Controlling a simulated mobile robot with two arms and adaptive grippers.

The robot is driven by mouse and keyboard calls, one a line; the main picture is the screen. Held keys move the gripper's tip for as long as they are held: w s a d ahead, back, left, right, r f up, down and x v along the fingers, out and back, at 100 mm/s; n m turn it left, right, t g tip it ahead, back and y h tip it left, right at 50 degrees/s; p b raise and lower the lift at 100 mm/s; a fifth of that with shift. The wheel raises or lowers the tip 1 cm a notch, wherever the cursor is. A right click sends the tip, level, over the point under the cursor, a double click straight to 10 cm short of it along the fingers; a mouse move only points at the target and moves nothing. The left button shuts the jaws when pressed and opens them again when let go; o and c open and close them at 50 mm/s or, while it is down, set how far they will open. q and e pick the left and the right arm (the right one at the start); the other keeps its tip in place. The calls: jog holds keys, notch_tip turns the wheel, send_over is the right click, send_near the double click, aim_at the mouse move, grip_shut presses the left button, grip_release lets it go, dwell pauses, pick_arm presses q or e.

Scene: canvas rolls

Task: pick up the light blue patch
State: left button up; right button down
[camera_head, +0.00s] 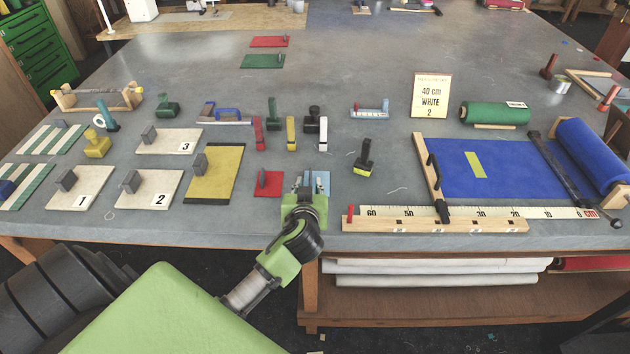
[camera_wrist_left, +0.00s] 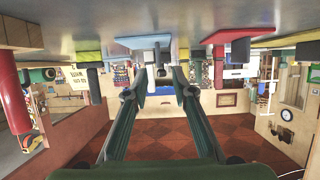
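The light blue patch (camera_head: 321,180) lies flat on the grey table near its front edge, just right of a small red patch (camera_head: 268,184). My left gripper (camera_head: 305,192) is in front of it and hides part of it. In the left wrist view, which is upside down, the light blue patch (camera_wrist_left: 130,43) hangs at the top with a small upright grip block (camera_wrist_left: 158,48) on it. The fingers (camera_wrist_left: 159,80) are spread apart with nothing between them, and the block is beyond their tips. My right gripper is not in view.
Red, yellow and white upright tools (camera_head: 291,134) stand behind the patch. A yellow panel (camera_head: 214,176) lies to the left. A small black and yellow-green tool (camera_head: 364,160) and a wooden ruler rail (camera_head: 440,222) are to the right. The table front is close.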

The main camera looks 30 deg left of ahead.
aim_at(310, 181)
pick_arm(q)
jog(key=x, duration=0.2)
jog(key=p+x, duration=0.1)
jog(key=x, duration=0.1)
jog(key=shift+s+d+f, duration=0.1)
jog(key=shift+d+f, duration=0.05)
jog(key=shift+f, duration=0.1)
jog(key=shift+w+a+f, duration=0.25)
jog(key=shift+w+f, duration=0.05)
jog(key=shift+w, duration=0.15)
jog(key=shift+c, duration=0.3)
grip_shut()
